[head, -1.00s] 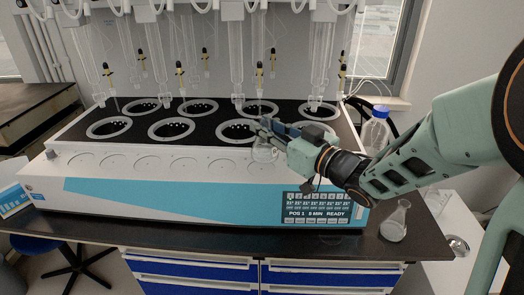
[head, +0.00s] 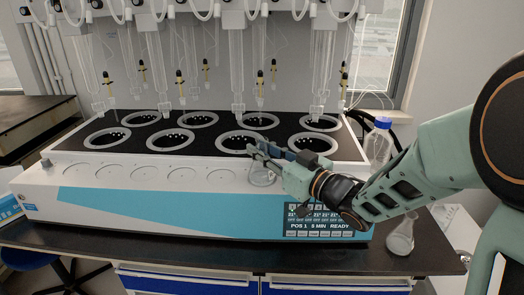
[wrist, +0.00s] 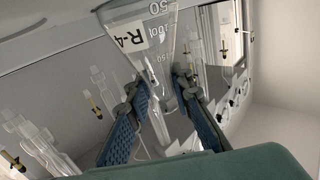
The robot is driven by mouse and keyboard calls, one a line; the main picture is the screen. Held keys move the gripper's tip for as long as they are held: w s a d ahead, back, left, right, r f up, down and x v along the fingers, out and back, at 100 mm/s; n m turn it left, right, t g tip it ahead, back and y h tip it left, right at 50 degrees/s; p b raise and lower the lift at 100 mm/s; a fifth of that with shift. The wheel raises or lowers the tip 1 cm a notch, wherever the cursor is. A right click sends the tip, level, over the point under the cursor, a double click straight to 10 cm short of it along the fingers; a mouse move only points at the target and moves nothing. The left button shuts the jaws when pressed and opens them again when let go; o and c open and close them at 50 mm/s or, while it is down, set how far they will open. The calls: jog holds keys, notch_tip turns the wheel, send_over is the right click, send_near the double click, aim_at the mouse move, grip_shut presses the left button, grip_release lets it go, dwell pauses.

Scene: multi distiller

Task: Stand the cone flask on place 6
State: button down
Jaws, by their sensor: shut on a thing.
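The clear cone flask (head: 262,176) is in my gripper (head: 260,152), over the right part of the distiller's white front ledge (head: 85,187). My gripper is shut on its neck; the flask looks roughly upright. In the wrist view the flask (wrist: 135,14) bears a label "R-4" and volume marks, with the fingers (wrist: 162,86) on both sides of its narrow part. The ledge has a row of shallow round places (head: 182,178); the flask is at the right end of those I can see. I cannot tell whether its base touches the ledge. No place numbers are legible.
Heating wells with grey rings (head: 170,140) lie behind the ledge, under hanging glass tubes (head: 237,75). A second cone flask (head: 401,236) stands on the dark bench at right. A blue-capped bottle (head: 378,143) stands behind my arm. The display (head: 316,215) reads "POS 1 5 MIN READY".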

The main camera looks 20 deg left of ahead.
jog(key=c, duration=1.7)
grip_release()
jog(key=shift+r, duration=0.1)
jog(key=p+v, duration=0.1)
jog(key=v, duration=1.1)
